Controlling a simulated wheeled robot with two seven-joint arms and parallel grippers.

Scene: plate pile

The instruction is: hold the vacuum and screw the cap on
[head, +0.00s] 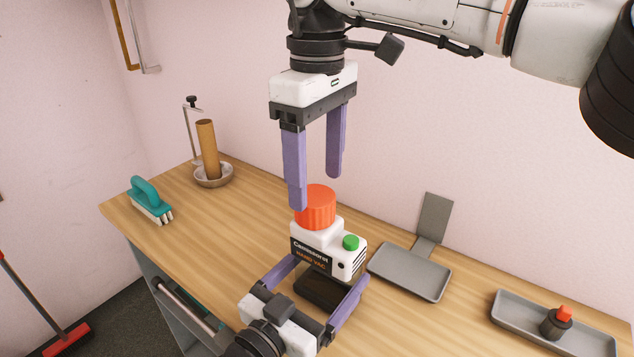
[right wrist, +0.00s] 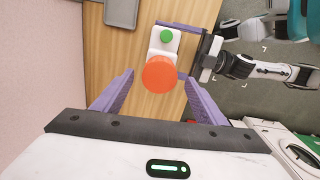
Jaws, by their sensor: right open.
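The hand vacuum (head: 314,247) has a white body with a dark lower part, a "Camassorel" label and a green knob. Its orange-red ribbed cap (head: 316,208) sits on top; I cannot tell how tight it is. In the right wrist view the cap (right wrist: 159,73) lies ahead between the fingers, with the vacuum (right wrist: 164,42) behind it. My right gripper (head: 316,192) is open, pointing down just above the cap, with nothing held. My left gripper (head: 333,268) has its fingers on either side of the vacuum's body; I cannot tell whether both touch it.
On the wooden table (head: 240,240), a teal brush (head: 148,198) and a bowl (head: 214,178) with a brown roll (head: 208,148) stand left. A grey dustpan-like tray (head: 410,275) and another tray (head: 570,335) with a red-topped dark piece (head: 555,323) lie right. The wall is behind.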

